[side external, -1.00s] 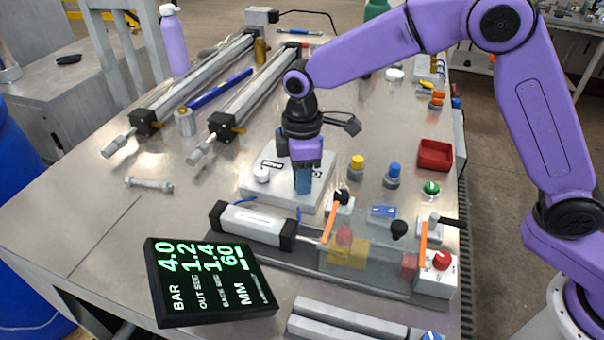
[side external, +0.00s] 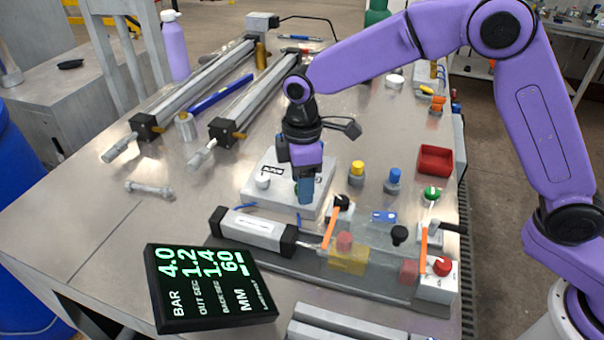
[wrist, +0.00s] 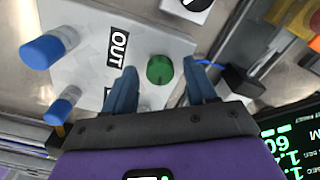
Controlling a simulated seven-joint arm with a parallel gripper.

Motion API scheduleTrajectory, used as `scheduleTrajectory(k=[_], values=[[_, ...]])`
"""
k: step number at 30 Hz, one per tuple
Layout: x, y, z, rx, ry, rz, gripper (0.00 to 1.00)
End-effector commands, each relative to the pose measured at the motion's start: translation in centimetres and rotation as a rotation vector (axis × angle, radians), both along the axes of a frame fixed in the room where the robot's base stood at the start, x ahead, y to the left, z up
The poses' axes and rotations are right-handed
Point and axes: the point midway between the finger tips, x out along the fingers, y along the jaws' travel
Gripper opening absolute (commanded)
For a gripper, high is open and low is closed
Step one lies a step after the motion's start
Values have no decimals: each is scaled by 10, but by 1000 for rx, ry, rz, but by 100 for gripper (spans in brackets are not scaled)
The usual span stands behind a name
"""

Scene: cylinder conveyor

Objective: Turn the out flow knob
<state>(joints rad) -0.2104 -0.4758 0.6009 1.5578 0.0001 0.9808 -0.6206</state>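A light grey valve box (side external: 322,171) stands on the metal table. A green knob (wrist: 160,70) sits on it beside an "OUT" label (wrist: 118,46). In the side view this green knob (side external: 297,188) is mostly hidden behind my fingers. My gripper (wrist: 160,68) is open and points down at the box. In the wrist view the green knob appears between its blue fingertips (side external: 305,202), with gaps on both sides.
A cylinder (side external: 251,228) and clear-covered conveyor with levers lie in front of the box. A black display (side external: 208,285) reads 4.0 bar, out 1.2, back 1.4, 60 mm. Yellow (side external: 357,168) and blue (side external: 394,175) buttons stand right of the box. Two long rails lie behind left.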

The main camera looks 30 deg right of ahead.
Motion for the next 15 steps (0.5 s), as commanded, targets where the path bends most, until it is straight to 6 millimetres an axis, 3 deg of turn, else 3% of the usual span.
scheduleTrajectory(k=[5, 15], values=[[1, 0, 11, 1, -2, 0, 56], [1, 1, 78, 3, -4, 0, 56]])
